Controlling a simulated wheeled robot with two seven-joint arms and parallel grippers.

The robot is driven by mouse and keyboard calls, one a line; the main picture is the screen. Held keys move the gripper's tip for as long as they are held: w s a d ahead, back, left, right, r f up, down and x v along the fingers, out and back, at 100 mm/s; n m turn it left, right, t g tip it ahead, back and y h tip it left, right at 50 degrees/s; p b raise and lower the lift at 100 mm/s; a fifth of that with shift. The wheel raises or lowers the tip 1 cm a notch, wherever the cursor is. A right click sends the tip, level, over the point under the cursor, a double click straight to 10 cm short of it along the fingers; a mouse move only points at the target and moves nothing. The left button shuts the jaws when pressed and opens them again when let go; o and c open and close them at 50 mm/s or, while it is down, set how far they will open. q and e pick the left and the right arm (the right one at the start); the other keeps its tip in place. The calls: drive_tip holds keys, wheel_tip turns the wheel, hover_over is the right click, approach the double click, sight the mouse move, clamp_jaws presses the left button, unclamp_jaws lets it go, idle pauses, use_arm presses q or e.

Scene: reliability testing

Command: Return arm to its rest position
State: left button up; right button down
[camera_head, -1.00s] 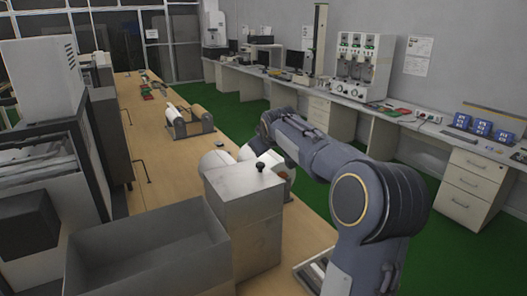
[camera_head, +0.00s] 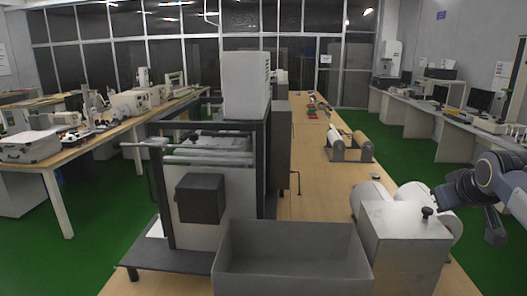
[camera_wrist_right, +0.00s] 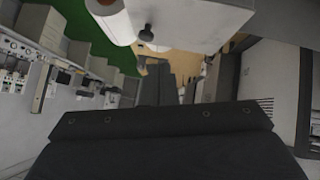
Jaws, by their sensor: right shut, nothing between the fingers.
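My right arm (camera_head: 490,185) comes in from the right edge of the head view, bent, beside the grey metal box with a black knob (camera_head: 405,235). Its dark end parts hang over the green floor, to the right of the box. My right gripper (camera_wrist_right: 162,78) shows in the right wrist view as dark fingers beyond the broad dark wrist body; it is shut and empty. A white cylinder (camera_wrist_right: 110,20) and a pale box surface show close by at the top of that view. My left arm and left gripper are not in view.
A long wooden bench (camera_head: 310,180) carries a roller stand (camera_head: 350,147) and an open grey bin (camera_head: 290,262). A framed machine (camera_head: 205,190) stands left of the bin. A white side counter (camera_head: 440,107) runs along the right wall. Green floor lies between bench and counter.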

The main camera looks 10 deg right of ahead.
drive_tip(key=s+a+f+g+y, duration=0.1)
drive_tip(key=s+a+f+y, duration=0.3)
drive_tip(key=s+a+f, duration=0.6)
drive_tip(key=s+a+f+g+y, duration=0.2)
drive_tip(key=s+a+f, duration=0.8)
drive_tip(key=a, duration=0.7)
drive_tip(key=shift+s+a+m+y, duration=0.25)
drive_tip(key=shift+s+m+y, duration=0.15)
drive_tip(key=shift+s+y, duration=0.5)
